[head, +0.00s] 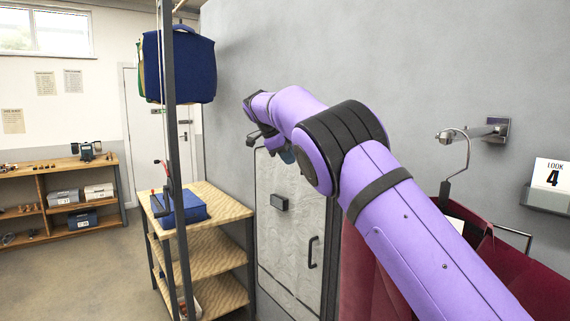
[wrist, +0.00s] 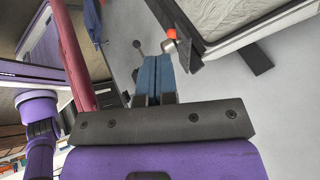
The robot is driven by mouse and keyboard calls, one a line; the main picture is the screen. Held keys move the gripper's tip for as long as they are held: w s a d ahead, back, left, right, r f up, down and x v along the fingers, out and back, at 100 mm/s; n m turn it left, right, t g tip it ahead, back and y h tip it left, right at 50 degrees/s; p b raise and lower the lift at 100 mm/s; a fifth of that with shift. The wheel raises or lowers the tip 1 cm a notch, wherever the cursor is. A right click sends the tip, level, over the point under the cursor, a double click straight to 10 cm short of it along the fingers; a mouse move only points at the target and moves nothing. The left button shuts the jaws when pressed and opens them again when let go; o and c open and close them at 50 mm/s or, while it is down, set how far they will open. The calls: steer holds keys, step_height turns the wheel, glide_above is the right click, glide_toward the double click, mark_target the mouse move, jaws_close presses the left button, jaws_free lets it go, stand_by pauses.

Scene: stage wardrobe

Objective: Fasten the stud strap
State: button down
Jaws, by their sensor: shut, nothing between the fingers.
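I cannot make out the stud strap for certain in either view. My gripper (wrist: 159,58) has blue fingers lying side by side, shut and empty. In the head view, my gripper (head: 286,156) is partly hidden by my arm, in front of the grey wall by the top of a pale panel (head: 285,235). In the wrist view, a small silver piece with an orange-red tip (wrist: 172,34) sits just beyond the fingertips, beside a dark-framed pale panel (wrist: 240,15). A small dark round piece (wrist: 137,44) is left of it. I cannot tell whether the fingers touch either.
A shelf rack (head: 205,210) stands left of the panel, with a blue box (head: 180,210) on top. A blue bag (head: 185,65) hangs above. Dark red cloth (head: 370,285) and a wall hook (head: 460,140) are at right. The floor at left (head: 90,270) is open.

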steer(key=s+d+v, duration=0.1)
steer(key=v, duration=0.6)
steer(key=s+d+n+t+y, duration=0.1)
steer(key=s+d+n+t, duration=0.15)
steer(key=s+n, duration=0.35)
steer(key=w+d+f+m, duration=0.1)
steer(key=w+d+f, duration=0.3)
steer(key=w+f, duration=0.3)
steer(key=shift+d+f, duration=0.35)
steer(key=shift+f, duration=0.7)
steer(key=shift+w+m, duration=0.2)
steer(key=shift+m, duration=0.2)
